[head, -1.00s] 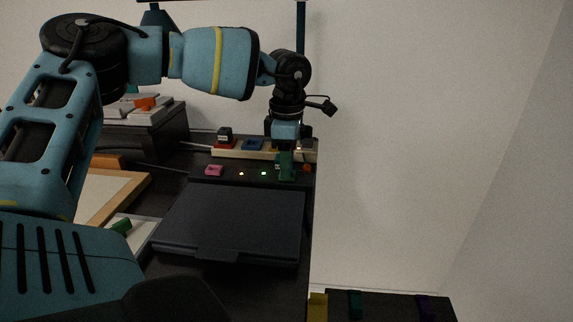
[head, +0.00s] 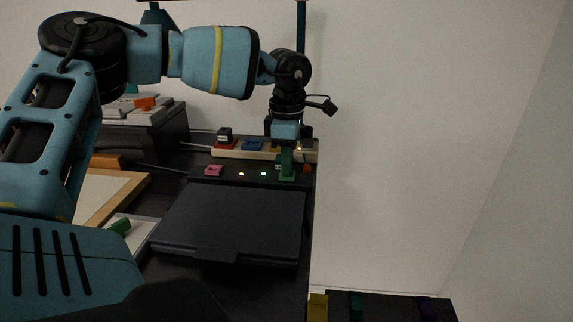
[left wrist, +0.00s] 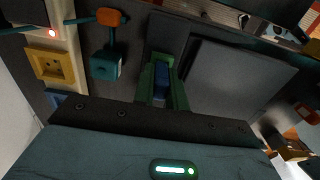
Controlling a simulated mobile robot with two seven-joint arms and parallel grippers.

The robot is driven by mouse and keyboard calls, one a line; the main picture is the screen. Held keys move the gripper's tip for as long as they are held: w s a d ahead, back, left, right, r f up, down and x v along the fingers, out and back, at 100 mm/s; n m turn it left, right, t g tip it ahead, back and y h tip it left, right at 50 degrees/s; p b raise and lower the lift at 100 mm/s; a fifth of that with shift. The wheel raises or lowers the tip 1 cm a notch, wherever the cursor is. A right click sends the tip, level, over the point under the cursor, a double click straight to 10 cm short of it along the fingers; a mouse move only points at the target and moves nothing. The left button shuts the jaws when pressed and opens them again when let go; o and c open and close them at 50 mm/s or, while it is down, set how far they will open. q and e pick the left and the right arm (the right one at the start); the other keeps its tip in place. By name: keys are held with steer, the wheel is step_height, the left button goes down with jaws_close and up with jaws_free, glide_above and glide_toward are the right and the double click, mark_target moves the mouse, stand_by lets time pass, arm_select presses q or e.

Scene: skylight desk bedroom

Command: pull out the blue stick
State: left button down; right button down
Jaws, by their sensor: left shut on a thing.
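My left gripper (head: 287,168) points down at the right end of a dark strip behind the closed laptop. Its green fingers show in the left wrist view (left wrist: 162,85), one on each side of the blue stick (left wrist: 161,80). They are shut on the stick. In the head view the fingers hide the stick. I cannot tell how deep its lower end sits in the dark strip (head: 226,175). My right gripper is out of view.
The laptop (head: 230,225) lies in front of the strip. A power strip (head: 232,153) with plugs runs behind. An orange-capped teal piece (left wrist: 106,65) is close beside my fingers.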

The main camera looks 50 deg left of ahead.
arm_select(q)
steer(key=shift+r, duration=0.15)
